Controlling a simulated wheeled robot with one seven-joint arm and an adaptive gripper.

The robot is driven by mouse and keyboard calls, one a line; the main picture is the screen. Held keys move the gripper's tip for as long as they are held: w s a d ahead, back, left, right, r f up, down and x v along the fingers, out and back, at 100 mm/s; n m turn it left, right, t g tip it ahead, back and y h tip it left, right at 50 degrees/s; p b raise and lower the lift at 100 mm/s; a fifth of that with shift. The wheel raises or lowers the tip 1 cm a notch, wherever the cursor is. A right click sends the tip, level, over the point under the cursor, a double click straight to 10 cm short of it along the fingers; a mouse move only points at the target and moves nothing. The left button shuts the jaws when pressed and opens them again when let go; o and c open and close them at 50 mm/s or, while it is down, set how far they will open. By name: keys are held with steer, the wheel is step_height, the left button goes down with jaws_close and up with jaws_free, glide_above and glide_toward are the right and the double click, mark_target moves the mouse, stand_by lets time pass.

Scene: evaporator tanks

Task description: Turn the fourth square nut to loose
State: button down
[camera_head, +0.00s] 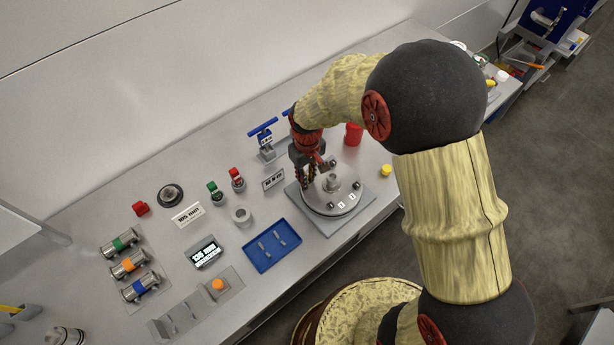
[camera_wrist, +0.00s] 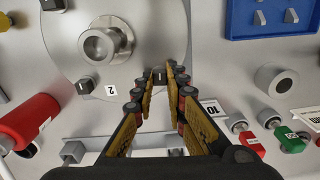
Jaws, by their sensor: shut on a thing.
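A round grey flange plate (camera_head: 318,205) with a raised central hub sits on a square base. It also shows in the wrist view (camera_wrist: 75,45), with small square nuts around its rim. My gripper (camera_head: 311,184) reaches down over the plate's far left rim. In the wrist view my gripper (camera_wrist: 160,78) has its fingers closed around one square nut (camera_wrist: 160,74), mostly hidden between the fingertips. Another square nut (camera_wrist: 85,86) stands beside a "2" label (camera_wrist: 111,90), apart from the fingers. I cannot read the held nut's number.
A blue tray (camera_head: 256,261) lies left of the plate. A grey ring (camera_head: 241,215), red and green connectors and a small sign (camera_head: 273,180) stand close by. A red cylinder (camera_head: 354,135) and a blue-handled fixture (camera_head: 265,147) stand behind. A yellow button (camera_head: 386,170) is right.

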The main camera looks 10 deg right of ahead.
steer(key=c, duration=1.8)
jaws_free()
steer(key=shift+c, duration=0.2)
steer(key=shift+o, duration=0.2)
step_height(320, 180, up, 12)
steer(key=s+d+r+m+t+b, duration=0.2)
steer(key=s+d+r+m+b, duration=0.1)
steer(key=s+d, duration=0.4)
steer(key=s+d+r+m+t+b, duration=0.2)
steer(key=s+d+r+b, duration=0.3)
steer(key=s, duration=0.8)
steer(key=shift+d+r+m+t+b, duration=0.4)
steer(key=shift+d+r+t, duration=0.15)
steer(key=shift+d+t, duration=0.35)
